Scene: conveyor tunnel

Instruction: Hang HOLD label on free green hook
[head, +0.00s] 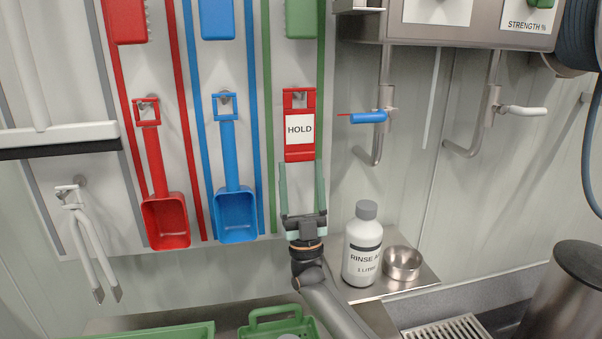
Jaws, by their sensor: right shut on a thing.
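The red HOLD label (300,153), with a white panel, is upright in the green-outlined column of the wall board. Its open top frame overlaps a grey hook (299,97); I cannot tell whether the frame is over the hook or just in front of it. My right gripper (301,167) comes up from below, its pale green fingers on either side of the label's lower end, shut on it. The hook's base is partly hidden by the label's frame. My left gripper is not in view.
A red scoop (166,222) and a blue scoop (236,217) hang to the left, with tongs (90,235) farther left. A blue-handled valve (368,117) is close on the right. A rinse bottle (362,245) and steel cup (402,263) stand on a shelf beside my right arm.

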